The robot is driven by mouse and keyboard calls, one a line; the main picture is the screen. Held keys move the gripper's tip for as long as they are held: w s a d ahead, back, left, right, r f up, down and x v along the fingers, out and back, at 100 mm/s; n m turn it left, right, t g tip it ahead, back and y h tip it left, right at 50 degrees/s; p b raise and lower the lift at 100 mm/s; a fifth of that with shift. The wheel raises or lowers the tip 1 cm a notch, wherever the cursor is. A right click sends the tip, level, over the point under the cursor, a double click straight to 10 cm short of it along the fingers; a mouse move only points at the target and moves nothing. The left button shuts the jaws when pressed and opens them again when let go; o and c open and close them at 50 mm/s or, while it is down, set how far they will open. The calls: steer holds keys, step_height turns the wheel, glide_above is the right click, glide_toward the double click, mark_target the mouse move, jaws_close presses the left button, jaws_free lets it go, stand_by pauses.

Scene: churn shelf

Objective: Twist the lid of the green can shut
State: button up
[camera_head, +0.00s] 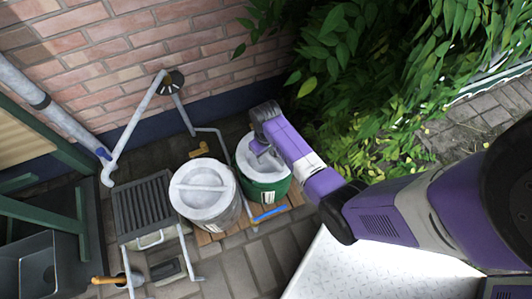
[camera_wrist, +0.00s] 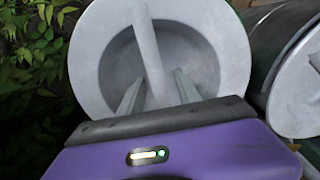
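The green can (camera_head: 266,191) stands on a low wooden pallet by the brick wall, its pale grey lid (camera_head: 246,152) on top. In the wrist view the lid (camera_wrist: 86,62) fills the middle, with a raised bar handle (camera_wrist: 147,42) running across its recessed top. My gripper (camera_head: 263,149) is over the lid, coming from the right and covering part of it. In the wrist view my gripper (camera_wrist: 159,76) is open, with one finger on each side of the bar's near end. Gaps seem to show between fingers and bar; contact cannot be told.
A grey can (camera_head: 205,190) with a similar lid stands close on the left, and shows at the right of the wrist view (camera_wrist: 300,100). A slatted rack (camera_head: 145,207) and drainpipe (camera_head: 138,125) are further left. Leafy bushes (camera_head: 380,80) crowd the right.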

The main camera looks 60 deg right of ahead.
jaws_close()
stand_by(1.4)
